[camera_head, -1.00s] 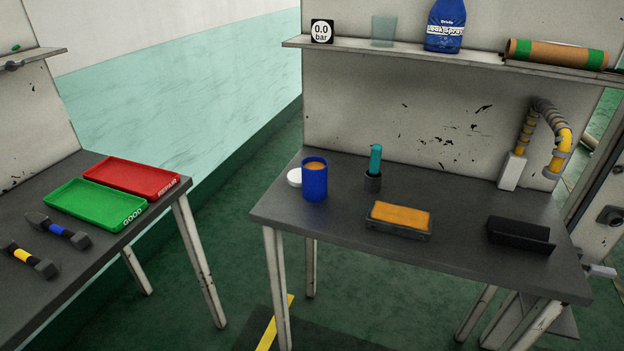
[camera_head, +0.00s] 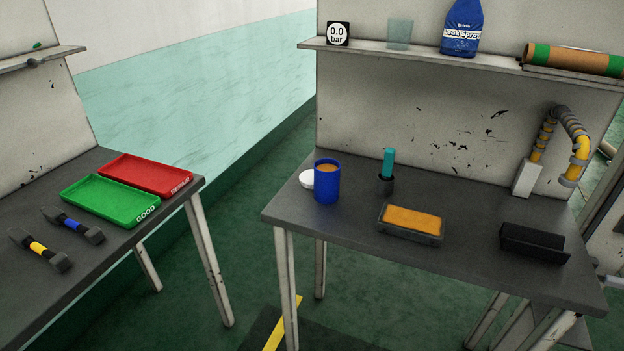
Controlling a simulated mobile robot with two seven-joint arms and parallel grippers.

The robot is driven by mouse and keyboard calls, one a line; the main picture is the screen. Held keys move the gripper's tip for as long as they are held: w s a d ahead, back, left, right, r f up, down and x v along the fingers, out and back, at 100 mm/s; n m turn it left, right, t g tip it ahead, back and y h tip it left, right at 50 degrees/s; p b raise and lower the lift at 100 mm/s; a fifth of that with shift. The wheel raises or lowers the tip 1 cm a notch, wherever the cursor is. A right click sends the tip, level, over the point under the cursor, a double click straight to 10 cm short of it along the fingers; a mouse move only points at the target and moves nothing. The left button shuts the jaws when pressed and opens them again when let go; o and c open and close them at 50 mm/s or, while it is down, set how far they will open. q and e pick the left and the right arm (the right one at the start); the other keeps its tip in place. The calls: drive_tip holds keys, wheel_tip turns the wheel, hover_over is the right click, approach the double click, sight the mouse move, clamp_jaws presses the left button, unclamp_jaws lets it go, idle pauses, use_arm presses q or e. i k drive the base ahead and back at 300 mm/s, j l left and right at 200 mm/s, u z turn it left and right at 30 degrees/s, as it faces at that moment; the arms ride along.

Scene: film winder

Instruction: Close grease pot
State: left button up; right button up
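The grease pot (camera_head: 327,184) is a blue cylinder standing upright near the back left of the right-hand table. Its top is open and orange-brown grease shows inside. A white round lid (camera_head: 307,179) lies on the table just to the left of the pot, partly hidden behind it. Neither of my grippers is in view.
The right-hand table (camera_head: 345,230) also holds a teal-handled tool in a dark cup (camera_head: 386,184), an orange sponge in a tray (camera_head: 411,221), a black holder (camera_head: 533,243) and a yellow-grey pipe (camera_head: 578,150). A second table (camera_head: 60,310) stands left, with floor between.

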sight(326, 170)
drive_tip(key=i+j+z, duration=0.3)
drive_tip(key=j+z, duration=0.35)
drive_tip(key=i+j+z, duration=0.3)
drive_tip(key=k+j, duration=0.1)
